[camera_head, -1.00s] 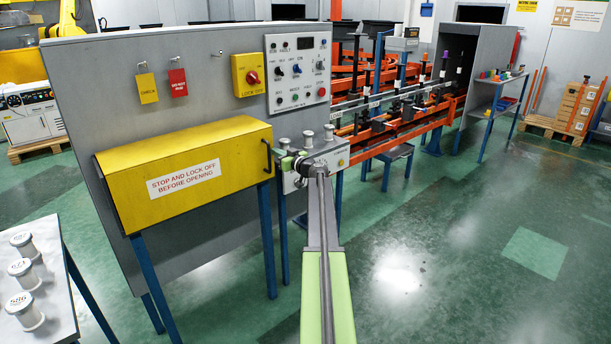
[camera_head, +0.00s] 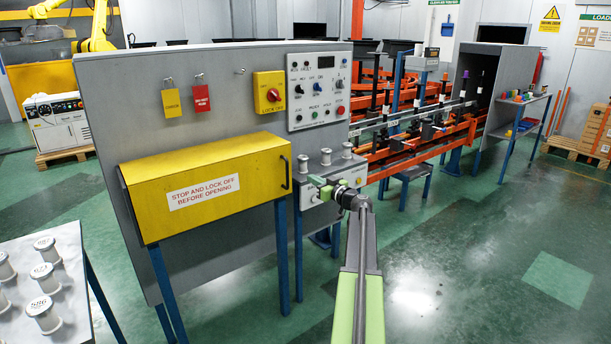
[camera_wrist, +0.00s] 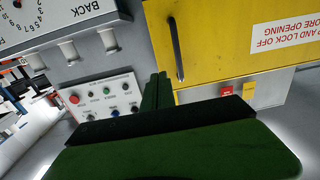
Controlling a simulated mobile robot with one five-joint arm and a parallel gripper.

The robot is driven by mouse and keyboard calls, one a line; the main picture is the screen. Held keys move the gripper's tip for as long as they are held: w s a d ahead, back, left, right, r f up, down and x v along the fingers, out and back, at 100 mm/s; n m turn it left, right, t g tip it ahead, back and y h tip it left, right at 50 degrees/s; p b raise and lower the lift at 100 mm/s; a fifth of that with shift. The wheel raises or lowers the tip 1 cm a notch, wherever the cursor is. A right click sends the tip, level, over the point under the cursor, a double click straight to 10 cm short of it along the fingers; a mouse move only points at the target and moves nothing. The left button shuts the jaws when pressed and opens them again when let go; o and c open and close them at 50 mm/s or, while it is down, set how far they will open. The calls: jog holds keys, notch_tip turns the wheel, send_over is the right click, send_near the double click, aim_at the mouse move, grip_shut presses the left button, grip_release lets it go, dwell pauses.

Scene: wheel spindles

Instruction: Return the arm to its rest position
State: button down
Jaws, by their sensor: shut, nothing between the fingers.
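My arm (camera_head: 360,290) reaches forward from the bottom of the head view, pale green and grey. My gripper (camera_head: 318,186) is at its far end, in front of the small grey control box (camera_head: 335,172) beside the yellow cover. It is shut and empty. In the wrist view my dark green gripper fingers (camera_wrist: 156,92) are together. They point between the button panel (camera_wrist: 105,103) and the yellow cover's handle (camera_wrist: 177,48). I cannot tell from these views whether the fingers touch anything.
The yellow cover (camera_head: 205,190) on blue legs stands left of my gripper. Several white spools (camera_head: 43,279) stand on a table at lower left, and others (camera_head: 326,157) on the control box. An orange-framed machine (camera_head: 420,130) stands behind. The green floor at right is clear.

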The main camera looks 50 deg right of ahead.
jog(key=shift+s+a+f, duration=0.1)
jog(key=shift+s+a, duration=0.05)
jog(key=shift+s, duration=0.7)
